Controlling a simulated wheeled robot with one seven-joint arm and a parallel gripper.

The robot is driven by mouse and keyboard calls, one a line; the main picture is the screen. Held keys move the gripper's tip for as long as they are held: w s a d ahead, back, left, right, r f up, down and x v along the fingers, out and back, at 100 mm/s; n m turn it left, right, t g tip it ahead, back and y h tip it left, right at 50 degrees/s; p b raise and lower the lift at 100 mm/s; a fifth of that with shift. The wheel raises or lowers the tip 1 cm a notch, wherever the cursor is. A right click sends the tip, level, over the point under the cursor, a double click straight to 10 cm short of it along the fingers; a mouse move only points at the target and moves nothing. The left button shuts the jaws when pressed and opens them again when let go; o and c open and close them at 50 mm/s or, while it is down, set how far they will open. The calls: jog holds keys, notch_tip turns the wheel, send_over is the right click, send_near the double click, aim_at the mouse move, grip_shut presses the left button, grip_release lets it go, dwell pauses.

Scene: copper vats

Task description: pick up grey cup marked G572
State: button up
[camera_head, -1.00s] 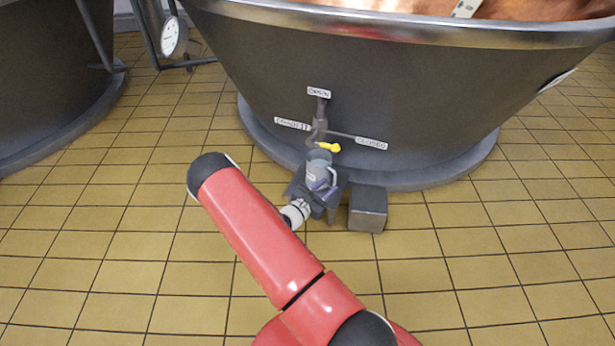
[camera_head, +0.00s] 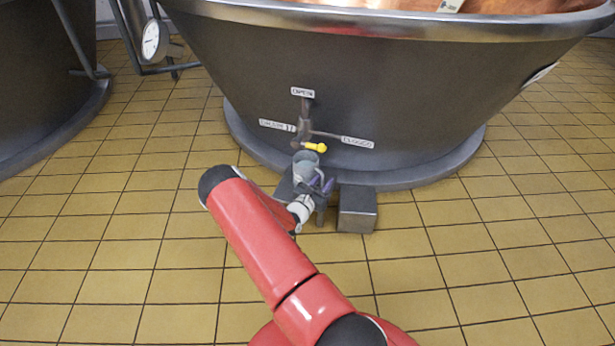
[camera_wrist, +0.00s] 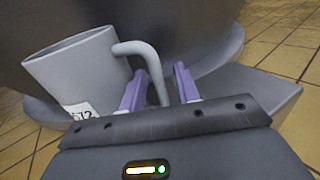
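The grey cup (camera_head: 306,170) stands below the yellow-tipped drain valve, at the foot of the big vat. In the wrist view the cup (camera_wrist: 78,72) fills the left side and looks tilted because of the camera angle. The fingers are apart, one on each side of the handle, with visible gaps. In the head view my gripper (camera_head: 322,184) is at the cup's lower right. The cup's base is hidden.
The vat (camera_head: 400,100) rises directly behind the cup, on a round grey base. A valve with a yellow tip (camera_head: 315,147) hangs just above the cup. A grey block (camera_head: 357,209) stands to the right. Tiled floor (camera_head: 120,250) is clear to the left.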

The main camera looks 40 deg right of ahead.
grip_shut()
jog(key=shift+r, duration=0.1)
dwell(1.2)
